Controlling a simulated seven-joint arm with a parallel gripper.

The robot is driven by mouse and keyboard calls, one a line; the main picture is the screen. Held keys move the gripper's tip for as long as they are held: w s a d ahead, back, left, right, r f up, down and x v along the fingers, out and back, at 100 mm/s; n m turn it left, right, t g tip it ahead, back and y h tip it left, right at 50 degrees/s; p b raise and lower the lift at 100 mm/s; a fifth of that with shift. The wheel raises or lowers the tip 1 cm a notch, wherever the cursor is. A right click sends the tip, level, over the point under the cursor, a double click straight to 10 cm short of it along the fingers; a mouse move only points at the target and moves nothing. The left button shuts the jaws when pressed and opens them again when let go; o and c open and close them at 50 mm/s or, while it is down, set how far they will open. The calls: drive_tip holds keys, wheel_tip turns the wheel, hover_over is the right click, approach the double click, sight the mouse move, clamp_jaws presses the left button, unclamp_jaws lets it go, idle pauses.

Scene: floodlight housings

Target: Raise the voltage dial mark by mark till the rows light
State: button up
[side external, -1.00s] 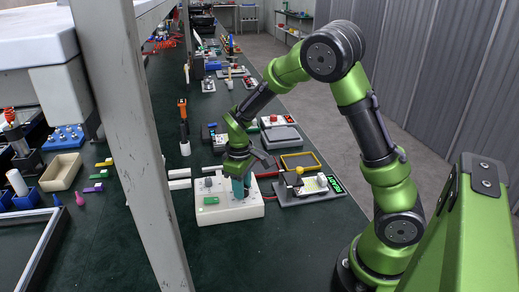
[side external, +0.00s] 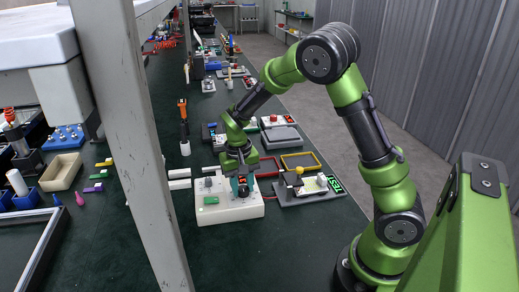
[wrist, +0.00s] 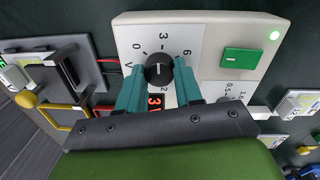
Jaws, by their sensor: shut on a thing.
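The voltage dial (wrist: 159,73) is a round black knob with a pale line, on a white power box (side external: 215,215). Marks 0, 3 and 6 show around it in the wrist view; the lower marks are partly hidden. I cannot read exactly which mark the line meets. My gripper (side external: 242,187) points down at the box, its teal fingers shut on the dial from both sides. A red display (wrist: 155,103) below the dial is partly hidden by a finger. A lamp fixture (side external: 310,186) lies right of the box; I cannot tell whether its rows are lit.
A small green text display (side external: 335,184) stands at the fixture's right end. A yellow frame (side external: 300,161) lies behind. Dark bench is clear in front of the box.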

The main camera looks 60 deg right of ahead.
drive_tip(key=shift+m, duration=0.6)
drive_tip(key=o, duration=1)
drive_tip(key=shift+r, duration=0.1)
drive_tip(key=r, duration=1.6)
drive_tip(key=shift+w+a+r, duration=0.25)
drive_tip(key=shift+w+r, duration=0.05)
drive_tip(key=shift+r, duration=0.05)
